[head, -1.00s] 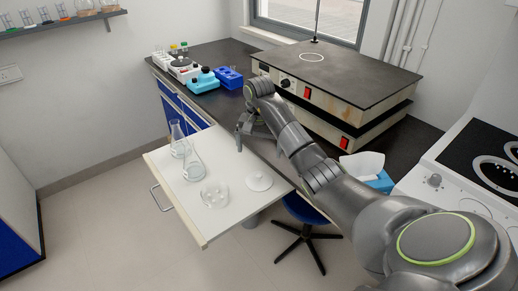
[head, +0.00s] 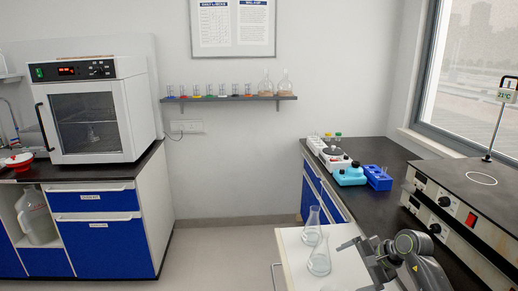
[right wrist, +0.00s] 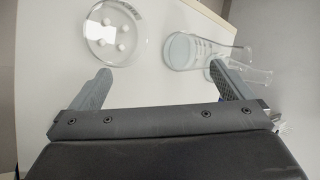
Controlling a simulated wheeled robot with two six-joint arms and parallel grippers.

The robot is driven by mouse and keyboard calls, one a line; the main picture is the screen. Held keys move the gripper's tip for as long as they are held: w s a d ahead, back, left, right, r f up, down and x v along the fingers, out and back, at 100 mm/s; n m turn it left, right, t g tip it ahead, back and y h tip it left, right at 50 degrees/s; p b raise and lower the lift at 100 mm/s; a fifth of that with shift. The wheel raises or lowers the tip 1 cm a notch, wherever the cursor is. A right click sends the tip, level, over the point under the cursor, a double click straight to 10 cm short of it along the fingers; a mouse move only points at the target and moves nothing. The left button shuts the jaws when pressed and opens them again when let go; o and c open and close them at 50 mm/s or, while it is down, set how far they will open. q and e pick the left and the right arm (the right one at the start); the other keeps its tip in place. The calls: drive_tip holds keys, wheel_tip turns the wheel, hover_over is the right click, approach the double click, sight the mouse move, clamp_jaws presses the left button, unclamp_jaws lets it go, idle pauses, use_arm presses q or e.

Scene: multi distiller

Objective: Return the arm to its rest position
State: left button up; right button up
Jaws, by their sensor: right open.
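My right gripper (head: 362,264) is at the bottom right of the head view, over the white pull-out board (head: 292,250) by the dark bench. In the right wrist view its two fingers (right wrist: 163,82) are wide apart with nothing between them. Two conical glass flasks stand on the board, one in front (head: 319,262) and one behind (head: 311,228). In the right wrist view the flasks (right wrist: 192,50) lie close beyond the right-hand finger. A round glass dish (right wrist: 113,42) with several small white pieces shows beyond the left-hand finger. My left gripper is not in view.
A white oven (head: 95,112) stands on the left counter. A shelf (head: 230,98) hangs on the back wall. The floor in the middle is clear.

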drive_tip(key=s+a+r+m+t+y, duration=0.3)
drive_tip(key=a+r+m+t+y, duration=0.3)
drive_tip(key=r+m+t, duration=0.4)
drive_tip(key=s+d+m+t+h, duration=0.35)
drive_tip(key=d+m+h, duration=0.2)
drive_tip(key=m, duration=0.65)
drive_tip(key=s+d+m+t+h, duration=0.4)
drive_tip(key=m+h, duration=0.3)
drive_tip(key=m, duration=0.5)
drive_tip(key=s+d+f+m+g+h, duration=0.3)
drive_tip(key=s+f+m+g, duration=0.4)
drive_tip(key=m, duration=0.3)
drive_tip(key=s+d+f+m+g+h, duration=0.35)
drive_tip(key=s+f+m+g, duration=0.3)
drive_tip(key=s+m, duration=0.3)
drive_tip(key=s+a+f+m+g+y, duration=0.3)
drive_tip(key=s+f, duration=0.1)
drive_tip(key=s, duration=0.3)
drive_tip(key=s+a+f+m+g+y, duration=0.3)
drive_tip(key=s+a+m, duration=0.1)
drive_tip(key=s, duration=0.4)
wheel_tip(320, 180, down, 24)
drive_tip(key=d+g, duration=0.1)
drive_tip(key=d, duration=0.1)
drive_tip(key=s+a+f+g, duration=0.1)
drive_tip(key=s+f, duration=1.3)
drive_tip(key=f, duration=0.2)
drive_tip(key=shift+s+a+f, duration=0.2)
drive_tip(key=shift+s, duration=0.15)
